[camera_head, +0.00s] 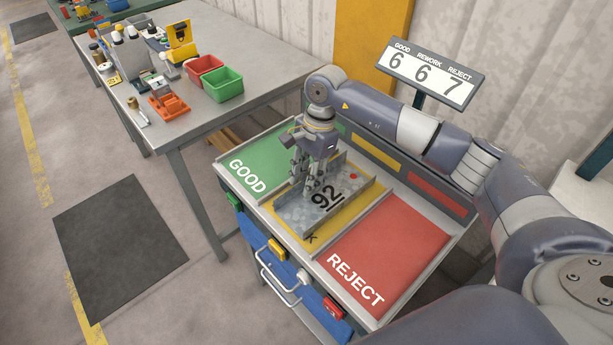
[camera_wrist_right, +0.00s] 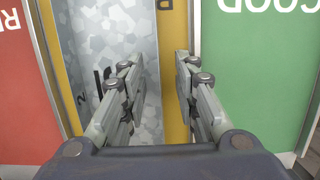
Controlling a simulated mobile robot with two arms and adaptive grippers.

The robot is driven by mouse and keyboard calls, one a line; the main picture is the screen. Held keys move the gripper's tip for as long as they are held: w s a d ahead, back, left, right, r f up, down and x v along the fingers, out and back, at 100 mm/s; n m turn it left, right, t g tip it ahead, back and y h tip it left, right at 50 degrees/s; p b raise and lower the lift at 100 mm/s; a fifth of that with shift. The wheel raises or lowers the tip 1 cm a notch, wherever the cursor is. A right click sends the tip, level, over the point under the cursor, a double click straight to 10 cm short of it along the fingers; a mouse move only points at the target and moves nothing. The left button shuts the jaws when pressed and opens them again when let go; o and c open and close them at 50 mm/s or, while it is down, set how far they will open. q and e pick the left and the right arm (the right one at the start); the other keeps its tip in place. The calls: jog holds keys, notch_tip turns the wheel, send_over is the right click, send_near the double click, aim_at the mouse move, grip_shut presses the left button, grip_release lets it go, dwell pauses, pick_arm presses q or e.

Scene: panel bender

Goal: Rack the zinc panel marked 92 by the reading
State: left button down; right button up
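The zinc panel (camera_head: 301,216) marked 92 is a speckled grey channel with raised long edges and a small red dot. It lies in the yellow middle bay (camera_head: 312,240) of the sorting rack, between the GOOD and REJECT bays. My right gripper (camera_head: 309,190) points down over the panel's side nearer GOOD, partly covering it. In the right wrist view the gripper (camera_wrist_right: 160,72) has its fingers apart, with one edge of the panel (camera_wrist_right: 115,30) between them and clear space on the right. My left gripper is not in view.
The green GOOD bay (camera_head: 253,164) and the red REJECT bay (camera_head: 395,243) are empty where visible. A counter sign (camera_head: 429,75) reads GOOD 6, REWORK 6, REJECT 7. A steel workbench (camera_head: 235,45) with bins and tools stands left. A dark mat (camera_head: 118,245) lies on open floor.

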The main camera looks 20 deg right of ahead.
jog(key=v, duration=1.2)
jog(key=shift+a, duration=0.1)
